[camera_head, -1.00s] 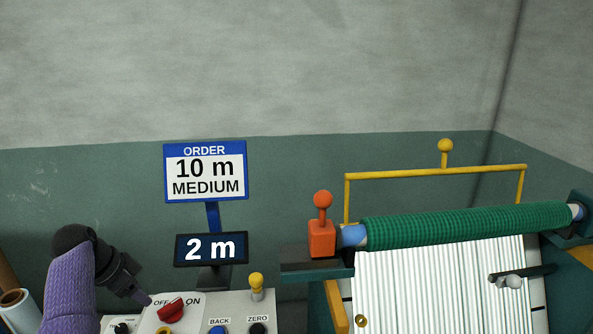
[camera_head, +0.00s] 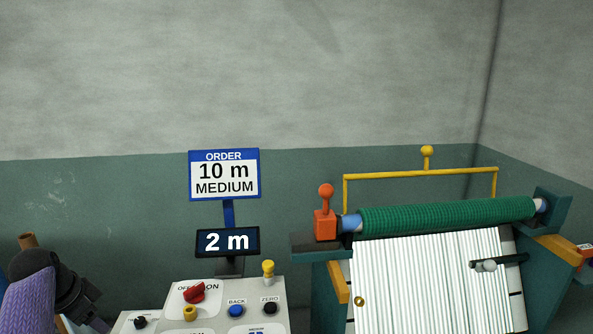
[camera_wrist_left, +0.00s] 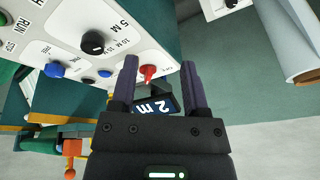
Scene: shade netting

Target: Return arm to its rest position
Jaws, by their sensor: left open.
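My left arm, in a purple sleeve, comes in at the lower left of the head view. Its gripper (camera_head: 98,322) is low at the bottom edge, left of the control panel (camera_head: 215,300). In the left wrist view my left gripper (camera_wrist_left: 159,66) has its two dark fingers apart with nothing held between them. The red OFF/ON switch (camera_head: 194,292) is on the panel, clear of the gripper in the head view. The red switch (camera_wrist_left: 147,73) shows beyond the fingertips in the wrist view. My right gripper is not in view.
An order sign (camera_head: 225,188) reads 10 m MEDIUM; the display (camera_head: 228,241) below reads 2 m. A green net roll (camera_head: 445,217) lies across the machine at the right, with an orange lever (camera_head: 325,213) at its left end. A white roll (camera_wrist_left: 300,45) shows in the wrist view.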

